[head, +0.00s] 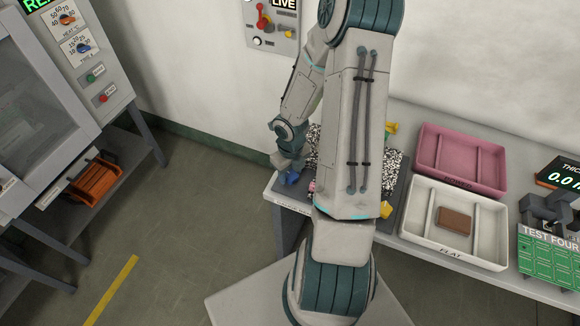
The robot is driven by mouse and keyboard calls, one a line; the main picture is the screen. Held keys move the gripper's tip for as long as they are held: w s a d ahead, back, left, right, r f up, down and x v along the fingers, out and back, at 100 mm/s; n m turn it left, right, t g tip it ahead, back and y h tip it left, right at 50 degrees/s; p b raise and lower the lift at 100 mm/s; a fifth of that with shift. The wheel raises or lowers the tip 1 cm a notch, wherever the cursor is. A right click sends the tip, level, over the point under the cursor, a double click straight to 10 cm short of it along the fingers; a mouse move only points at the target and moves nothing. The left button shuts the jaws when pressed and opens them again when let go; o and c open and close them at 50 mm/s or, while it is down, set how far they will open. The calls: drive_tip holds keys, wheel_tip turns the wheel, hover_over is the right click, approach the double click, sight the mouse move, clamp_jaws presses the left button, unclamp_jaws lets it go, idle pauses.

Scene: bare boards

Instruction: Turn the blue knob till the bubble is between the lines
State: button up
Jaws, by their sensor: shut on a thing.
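The blue knob (291,178) is at the near left corner of a black-and-white speckled plate (394,160) on the bench. My gripper (288,168) comes down from above on the blue knob and is shut on it. Its fingertips are small in the head view. My arm covers most of the speckled plate. The bubble and its lines are not visible.
Yellow parts (386,209) show at the plate's right side, and a bit of pink (312,186) shows near the blue knob. To the right are a pink tray (460,160) and a white tray (487,232) holding a brown block (455,220). A wall panel (272,25) hangs behind.

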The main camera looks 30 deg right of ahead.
sight(291, 174)
drive_tip(key=shift+n, duration=0.8)
drive_tip(key=o, duration=0.9)
drive_tip(key=shift+c, duration=0.2)
drive_tip(key=shift+r, duration=3)
wheel_tip(291, 174, up, 14)
drive_tip(key=shift+b, duration=0.3)
drive_tip(key=shift+f, duration=0.1)
